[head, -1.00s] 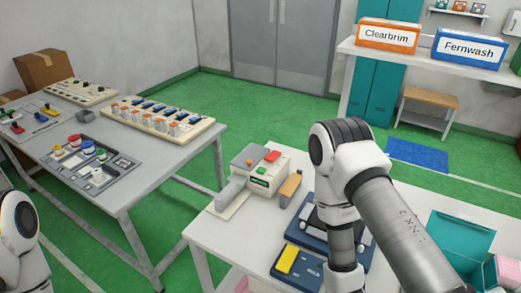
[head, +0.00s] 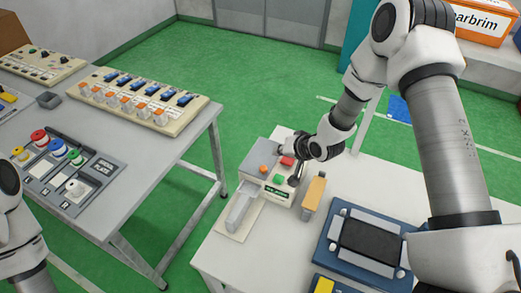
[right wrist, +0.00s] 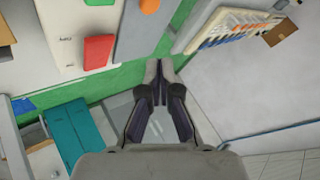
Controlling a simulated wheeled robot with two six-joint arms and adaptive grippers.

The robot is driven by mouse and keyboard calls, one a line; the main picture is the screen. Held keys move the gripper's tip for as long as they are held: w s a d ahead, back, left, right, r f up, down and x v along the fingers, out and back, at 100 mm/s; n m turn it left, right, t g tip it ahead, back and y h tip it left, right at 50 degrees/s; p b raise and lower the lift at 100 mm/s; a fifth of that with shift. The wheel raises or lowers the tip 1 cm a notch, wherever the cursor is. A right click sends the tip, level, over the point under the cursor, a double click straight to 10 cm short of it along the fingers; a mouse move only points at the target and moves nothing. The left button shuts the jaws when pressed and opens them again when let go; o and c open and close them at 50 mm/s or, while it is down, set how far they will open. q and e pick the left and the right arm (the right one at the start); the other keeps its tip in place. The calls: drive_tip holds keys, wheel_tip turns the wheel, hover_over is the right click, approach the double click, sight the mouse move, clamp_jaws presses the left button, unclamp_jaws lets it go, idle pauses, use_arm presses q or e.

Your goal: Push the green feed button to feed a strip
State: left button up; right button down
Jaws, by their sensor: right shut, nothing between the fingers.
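The strip feeder (head: 257,160) is a cream and grey machine on the right-hand table. The green button (head: 279,180) is on its front and is visible, with a red button (head: 288,161) above it and an orange knob (head: 263,170) to the left. My right gripper (head: 281,150) is shut and empty, just behind the red button, apart from the green one. In the right wrist view the shut fingertips (right wrist: 160,66) are right of the red button (right wrist: 98,52); the green button (right wrist: 68,3) is cut by the top edge. My left gripper is out of view.
An orange-tan block (head: 314,195) stands just right of the feeder. A blue device (head: 330,248) lies further right. The left table (head: 120,215) carries switch panels and a button panel. A gap of green floor separates the tables.

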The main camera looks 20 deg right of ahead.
drive_tip(key=w, duration=0.2)
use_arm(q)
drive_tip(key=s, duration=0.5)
use_arm(e)
drive_tip(key=b, duration=0.4)
hover_over(280, 179)
drive_tip(key=w, duration=0.1)
drive_tip(key=f, duration=0.4)
drive_tip(key=shift+w+f, duration=0.2)
drive_tip(key=shift+s+d+f+b, duration=0.1)
drive_tip(key=shift+s+f+b, duration=1)
drive_tip(key=shift+s+b, duration=0.1)
drive_tip(key=shift+w+f, duration=0.5)
drive_tip(key=shift+w, duration=0.3)
drive_tip(key=shift+s+r, duration=0.3)
drive_tip(key=shift+s, duration=0.15)
drive_tip(key=shift+w+f, duration=0.15)
drive_tip(key=shift+w, duration=0.1)
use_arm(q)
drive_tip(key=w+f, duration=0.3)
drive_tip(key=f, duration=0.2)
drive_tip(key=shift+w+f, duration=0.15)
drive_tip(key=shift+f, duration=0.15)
use_arm(e)
drive_tip(key=shift+s, duration=0.15)
